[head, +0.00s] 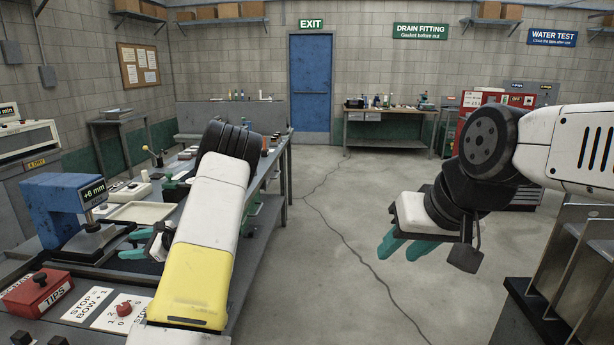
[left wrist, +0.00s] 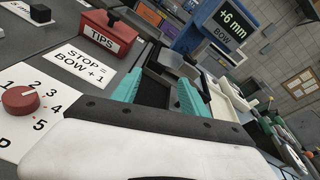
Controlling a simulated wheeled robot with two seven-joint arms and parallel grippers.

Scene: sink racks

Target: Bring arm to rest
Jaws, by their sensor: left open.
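My left gripper (head: 137,244) is over the bench beside the blue press-like device, partly behind my yellow and white arm. In the left wrist view its teal fingers (left wrist: 160,93) stand apart, with a dark surface and nothing held between them. My right gripper (head: 405,246) hangs in the air over the open floor, its two teal fingers pointing down and apart, with nothing between them.
The blue device (head: 55,205) reads +6 mm. A red TIPS box (head: 38,292), a STOP = BOW + 1 card (head: 88,304) and a red knob (head: 124,309) are at the bench's near end. A metal rack (head: 572,270) stands at right. The middle floor is clear.

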